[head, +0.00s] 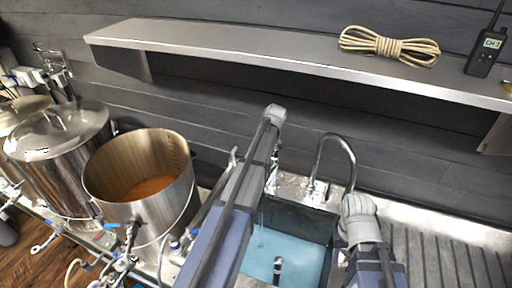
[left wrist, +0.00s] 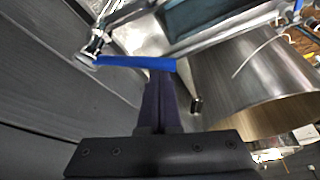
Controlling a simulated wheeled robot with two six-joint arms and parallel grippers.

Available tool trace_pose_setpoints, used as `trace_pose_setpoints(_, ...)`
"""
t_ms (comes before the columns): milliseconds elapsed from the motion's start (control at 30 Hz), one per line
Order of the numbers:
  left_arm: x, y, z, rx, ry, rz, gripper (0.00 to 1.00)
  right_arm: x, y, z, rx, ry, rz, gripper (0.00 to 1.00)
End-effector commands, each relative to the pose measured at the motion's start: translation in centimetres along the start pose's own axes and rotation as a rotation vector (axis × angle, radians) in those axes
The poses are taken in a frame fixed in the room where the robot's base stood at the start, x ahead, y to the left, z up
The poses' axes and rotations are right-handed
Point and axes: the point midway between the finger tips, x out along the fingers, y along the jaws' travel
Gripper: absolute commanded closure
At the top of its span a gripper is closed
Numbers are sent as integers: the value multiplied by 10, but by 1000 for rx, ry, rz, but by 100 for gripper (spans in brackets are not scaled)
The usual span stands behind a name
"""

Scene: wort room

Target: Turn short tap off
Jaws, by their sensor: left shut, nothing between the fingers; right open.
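The short tap (left wrist: 92,48) shows at the upper left of the left wrist view, a chrome body with a long flat blue lever (left wrist: 130,62) pointing right. My left gripper (left wrist: 160,78) is shut and empty. Its fingertips end at the free end of the lever; I cannot tell if they touch. In the head view my left arm covers much of the area left of the sink, and that gripper cannot be made out. My right gripper (head: 358,207) is at the sink's right edge, open; its fingers are not clear.
A tall gooseneck tap (head: 336,137) stands behind the sink (head: 330,222), which holds bluish water. An open steel pot (head: 135,215) and a lidded kettle (head: 62,160) stand left. A wall shelf (head: 230,40) bears rope (head: 388,46) and a radio (head: 485,50).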

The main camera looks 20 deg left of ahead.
Motion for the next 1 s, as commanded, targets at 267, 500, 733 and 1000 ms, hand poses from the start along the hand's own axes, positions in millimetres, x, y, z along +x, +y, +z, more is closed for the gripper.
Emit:
trace_pose_setpoints(267, -7, 2, 20, -199, -1, -75, 100, 0, 0, 0, 0, 0, 0, 53)
trace_pose_setpoints(500, -11, 2, 30, -262, -1, -97, 100, 0, 0, 0, 0, 0, 0, 53)
trace_pose_setpoints(733, -13, 4, 35, -261, -1, -96, 100, 0, 0, 0, 0, 0, 0, 53)
trace_pose_setpoints(1000, -13, 4, 36, -260, -2, -95, 100, 0, 0, 0, 0, 0, 0, 53)
